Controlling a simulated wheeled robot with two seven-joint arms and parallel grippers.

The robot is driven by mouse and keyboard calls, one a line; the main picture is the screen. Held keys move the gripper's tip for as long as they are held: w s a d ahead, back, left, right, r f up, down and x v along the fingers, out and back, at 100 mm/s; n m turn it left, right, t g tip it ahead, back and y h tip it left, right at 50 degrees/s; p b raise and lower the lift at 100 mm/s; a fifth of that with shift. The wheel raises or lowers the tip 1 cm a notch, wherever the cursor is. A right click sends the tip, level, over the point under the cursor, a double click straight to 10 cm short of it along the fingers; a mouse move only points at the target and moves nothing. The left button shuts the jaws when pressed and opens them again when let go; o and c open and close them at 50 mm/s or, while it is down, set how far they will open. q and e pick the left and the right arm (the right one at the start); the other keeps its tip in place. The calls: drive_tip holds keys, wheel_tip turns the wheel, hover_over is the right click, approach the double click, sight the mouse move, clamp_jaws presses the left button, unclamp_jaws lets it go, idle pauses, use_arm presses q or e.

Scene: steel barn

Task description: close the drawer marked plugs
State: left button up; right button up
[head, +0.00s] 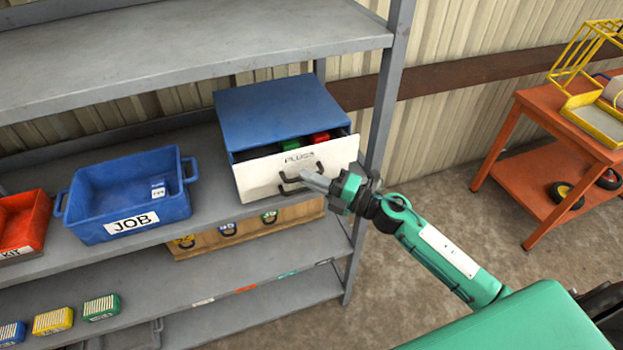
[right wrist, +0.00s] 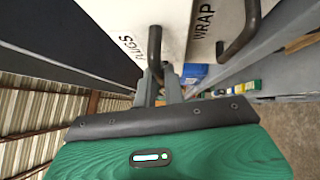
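The drawer marked plugs (head: 262,178) has a white front and stands partly pulled out of the blue cabinet (head: 280,108) on the shelf. Green and red items show inside it. My right gripper (head: 308,180) is at the drawer's front, coming from the right. In the right wrist view its fingers (right wrist: 160,88) lie close on both sides of the dark plugs handle (right wrist: 155,45), with little gap; they look shut on it. A second white front marked WRAP (right wrist: 205,20), with its own handle, is beside it there. My left gripper is not in view.
A blue JOB bin (head: 125,190) stands left of the cabinet, with a red kit bin (head: 22,222) further left. A wooden drawer box (head: 245,228) is on the shelf below. The shelf's upright post (head: 388,95) is close to the right of the cabinet. An orange cart (head: 560,130) stands far right.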

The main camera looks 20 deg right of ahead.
sight(306, 169)
clamp_jaws()
drive_tip(key=w, duration=0.3)
drive_tip(key=shift+w, duration=0.25)
drive_tip(key=shift+o, duration=1.7)
unclamp_jaws()
drive_tip(key=o, duration=0.3)
drive_tip(key=shift+w, duration=0.25)
